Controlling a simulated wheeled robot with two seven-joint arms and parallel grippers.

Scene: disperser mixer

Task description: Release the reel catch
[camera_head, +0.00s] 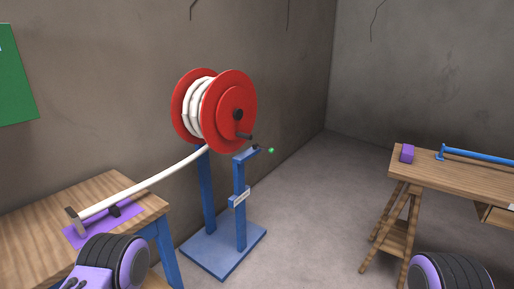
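A reel with two red flanges (236,92) and white hose wound on it (195,104) sits on a blue stand (205,190). A dark crank handle (244,135) sticks out of its near flange. At the top of the front post, just below the reel, is a small catch (254,148) with a dark piece and a green knob (271,151). A small white label (240,197) is on the front post. Only rounded purple and black parts of my arms show at the bottom edge. Both grippers are out of view, and nothing of mine touches the catch.
White hose (150,182) runs from the reel to a wooden table (35,225) on the left, ending near a purple plate (127,213). A wooden bench (450,172) at right holds a purple block (407,153) and a blue bar (480,156). Grey floor lies between.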

